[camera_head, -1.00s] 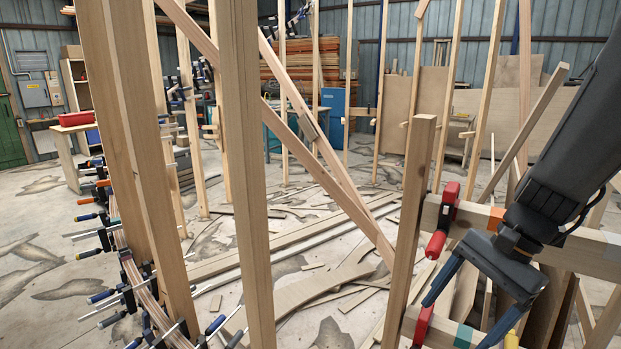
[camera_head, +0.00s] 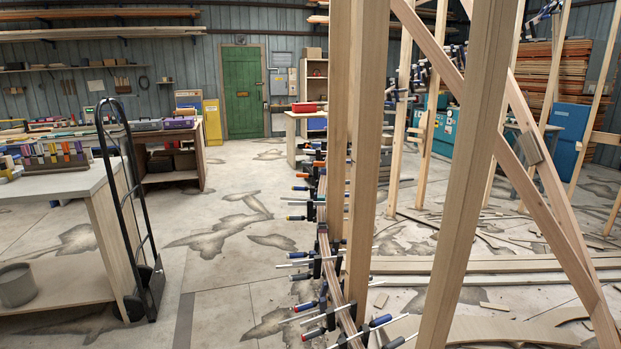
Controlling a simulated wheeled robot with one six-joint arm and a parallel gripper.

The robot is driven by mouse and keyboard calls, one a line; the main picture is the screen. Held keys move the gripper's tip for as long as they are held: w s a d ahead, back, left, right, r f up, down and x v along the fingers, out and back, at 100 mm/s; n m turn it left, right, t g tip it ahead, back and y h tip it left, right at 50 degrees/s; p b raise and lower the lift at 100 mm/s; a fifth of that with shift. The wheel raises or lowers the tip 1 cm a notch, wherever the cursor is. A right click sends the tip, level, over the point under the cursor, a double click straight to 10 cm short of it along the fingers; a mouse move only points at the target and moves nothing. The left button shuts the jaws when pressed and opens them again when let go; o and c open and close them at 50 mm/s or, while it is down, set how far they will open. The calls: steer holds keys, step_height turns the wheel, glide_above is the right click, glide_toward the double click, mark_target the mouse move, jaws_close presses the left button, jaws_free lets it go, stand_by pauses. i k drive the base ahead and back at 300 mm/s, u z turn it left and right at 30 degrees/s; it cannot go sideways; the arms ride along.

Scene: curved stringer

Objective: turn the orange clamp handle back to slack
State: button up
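A curved laminated wooden stringer (camera_head: 324,243) runs from the lower middle of the picture toward the back, with several bar clamps along it. Most clamp handles are blue or dark. A red-orange handle end (camera_head: 319,164) shows a little farther back, beside the post. The orange handle is small here, and I cannot tell how tight it is. My gripper is not in view.
Tall wooden posts (camera_head: 367,150) and diagonal braces stand right of the stringer. A black hand truck (camera_head: 130,210) and a workbench (camera_head: 95,195) stand at left. The floor between them and the clamps is open. A green door (camera_head: 242,92) is at the back.

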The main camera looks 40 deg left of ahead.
mark_target(317, 166)
steer(key=u, duration=0.55)
steer(key=k, duration=0.65)
steer(key=u, duration=1.25)
steer(key=i, duration=0.7)
steer(key=u, duration=1.05)
steer(key=i, duration=2.05)
steer(key=z, duration=1.35)
steer(key=i, duration=0.6)
steer(key=z, duration=0.65)
steer(key=k, duration=1.3)
steer(key=u, duration=0.6)
steer(key=i, duration=0.7)
steer(key=u, duration=0.5)
